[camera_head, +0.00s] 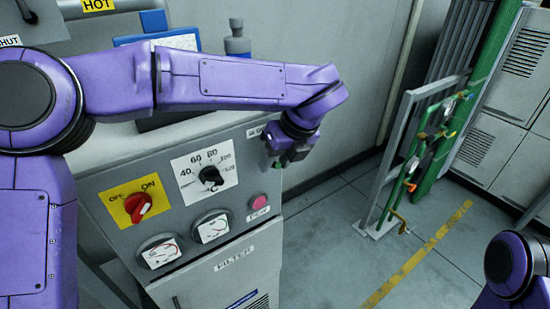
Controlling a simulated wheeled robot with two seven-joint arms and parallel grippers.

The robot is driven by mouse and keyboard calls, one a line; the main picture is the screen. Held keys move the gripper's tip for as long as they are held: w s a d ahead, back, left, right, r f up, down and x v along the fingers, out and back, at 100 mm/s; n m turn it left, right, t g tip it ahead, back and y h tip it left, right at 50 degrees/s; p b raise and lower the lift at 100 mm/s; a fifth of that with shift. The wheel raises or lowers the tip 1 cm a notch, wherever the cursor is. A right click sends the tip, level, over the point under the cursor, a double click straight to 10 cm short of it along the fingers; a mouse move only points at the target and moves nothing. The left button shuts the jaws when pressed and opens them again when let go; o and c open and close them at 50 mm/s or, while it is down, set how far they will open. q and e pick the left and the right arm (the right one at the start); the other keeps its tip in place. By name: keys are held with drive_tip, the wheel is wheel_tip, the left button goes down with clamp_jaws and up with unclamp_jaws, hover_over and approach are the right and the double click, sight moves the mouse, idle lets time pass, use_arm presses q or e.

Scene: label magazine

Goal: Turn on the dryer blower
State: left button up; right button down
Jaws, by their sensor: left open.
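The grey dryer cabinet (112,180) stands in front of me. On its panel, a red rotary switch (137,207) sits on a yellow plate with "OFF" at left and "ON" at upper right; I cannot tell clearly which mark it points to. A black temperature dial (211,178) on a white scale is to its right. A pink push button (259,202) is lower right, above a small label. My left arm crosses above the panel. My left gripper (283,160) is open, pointing down near the panel's upper right edge, apart from the red switch.
Two round gauges (160,251) (212,228) sit below the switch and dial, above a door labelled "FILTER" (234,257). A green rack (438,135) with valves and a grey frame stands at right. The floor (330,240) between is clear. My right arm shows at lower right.

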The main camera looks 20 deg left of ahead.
use_arm(q)
drive_tip(key=shift+w+a+f, duration=0.15)
drive_tip(key=shift+w+f, duration=0.05)
drive_tip(key=shift+f, duration=0.25)
drive_tip(key=shift+s+r, duration=0.15)
drive_tip(key=shift+s, duration=0.15)
clamp_jaws()
drive_tip(key=shift+w+a+r+g+h, duration=0.1)
drive_tip(key=shift+w+r+g+h, duration=0.05)
drive_tip(key=shift+g+h, duration=0.2)
unclamp_jaws()
drive_tip(key=shift+w, duration=0.1)
